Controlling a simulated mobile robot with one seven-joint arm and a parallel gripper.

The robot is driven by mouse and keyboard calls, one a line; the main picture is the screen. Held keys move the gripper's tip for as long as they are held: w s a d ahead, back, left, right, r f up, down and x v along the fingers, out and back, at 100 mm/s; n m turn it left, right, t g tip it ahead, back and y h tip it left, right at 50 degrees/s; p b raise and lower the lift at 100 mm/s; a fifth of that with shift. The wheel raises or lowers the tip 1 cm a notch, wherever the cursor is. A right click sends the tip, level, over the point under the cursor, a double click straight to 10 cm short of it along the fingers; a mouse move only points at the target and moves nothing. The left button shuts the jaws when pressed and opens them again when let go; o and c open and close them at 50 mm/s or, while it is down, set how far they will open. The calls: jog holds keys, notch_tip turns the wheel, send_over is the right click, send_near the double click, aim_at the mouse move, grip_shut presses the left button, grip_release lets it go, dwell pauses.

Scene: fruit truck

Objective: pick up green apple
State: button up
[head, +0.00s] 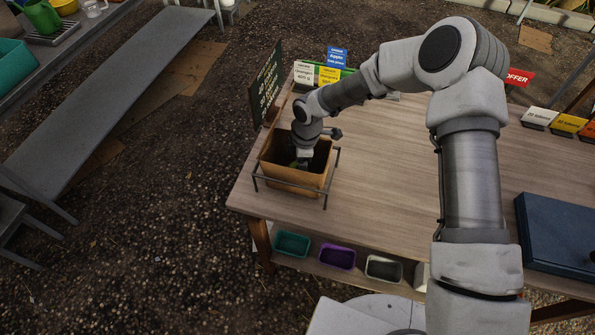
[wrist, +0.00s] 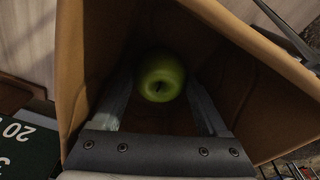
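The green apple (wrist: 161,78) lies inside a brown box (head: 290,178) at the left end of the wooden table. In the wrist view it sits between the far ends of the two fingers of my gripper (wrist: 160,92). The fingers are apart, one on each side of the apple; whether they touch it I cannot tell. The box walls (wrist: 72,60) surround the gripper. In the head view my gripper (head: 302,163) reaches down into the box, and the apple is mostly hidden there.
A metal rail (head: 322,190) runs around the box. A dark sign (head: 266,88) and small price signs (head: 318,73) stand behind it. The wooden table (head: 385,160) is clear to the right of the box, up to a blue box (head: 560,235).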

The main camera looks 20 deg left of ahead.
jog(key=c, duration=0.7)
jog(key=shift+o, duration=0.2)
jog(key=shift+r, duration=0.2)
